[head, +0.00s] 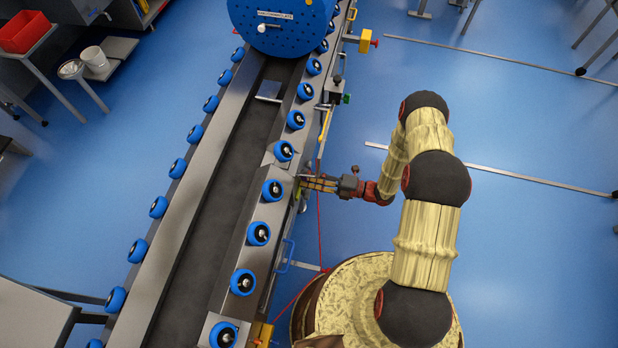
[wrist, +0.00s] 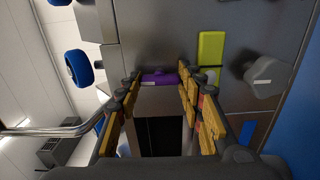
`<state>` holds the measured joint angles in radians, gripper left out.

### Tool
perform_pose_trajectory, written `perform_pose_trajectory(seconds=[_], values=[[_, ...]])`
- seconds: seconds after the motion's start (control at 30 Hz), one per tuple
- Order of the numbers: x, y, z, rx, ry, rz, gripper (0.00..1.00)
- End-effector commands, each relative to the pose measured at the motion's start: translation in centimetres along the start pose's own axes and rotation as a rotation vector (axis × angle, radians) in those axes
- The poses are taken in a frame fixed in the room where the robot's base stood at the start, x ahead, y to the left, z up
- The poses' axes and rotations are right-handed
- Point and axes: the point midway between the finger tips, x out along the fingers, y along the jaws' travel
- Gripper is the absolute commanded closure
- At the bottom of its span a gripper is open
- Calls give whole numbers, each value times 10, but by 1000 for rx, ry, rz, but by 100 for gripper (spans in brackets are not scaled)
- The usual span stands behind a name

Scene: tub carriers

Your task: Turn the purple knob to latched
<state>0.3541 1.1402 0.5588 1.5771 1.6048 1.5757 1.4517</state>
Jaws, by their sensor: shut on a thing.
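The purple knob (wrist: 159,79) shows in the wrist view as a short purple bar against a grey metal panel. My gripper (wrist: 159,80) has one finger at each side of it and is shut on it. In the head view my gripper (head: 305,183) reaches left to the side of the roller conveyor. The knob cannot be made out there, and its latch marking is not readable in either view.
The conveyor (head: 214,170) carries blue rollers along both edges and a big blue drum (head: 283,22) at the far end. In the wrist view a yellow-green plate (wrist: 210,48) and a grey knob (wrist: 265,76) sit right of my fingers. A metal rail (wrist: 45,131) is at left.

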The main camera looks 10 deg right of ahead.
Motion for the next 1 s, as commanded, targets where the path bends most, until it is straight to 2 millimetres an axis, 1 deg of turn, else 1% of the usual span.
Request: perform_pose_trajectory(seconds=[0.3,0.33,0.63,0.9,1.0], values=[[0,0,1,0,-3,-1,88],[0,0,1,0,-3,-1,61],[0,0,0,0,-1,-1,44],[0,0,0,0,-1,0,44],[-4,0,1,0,-2,0,44]])
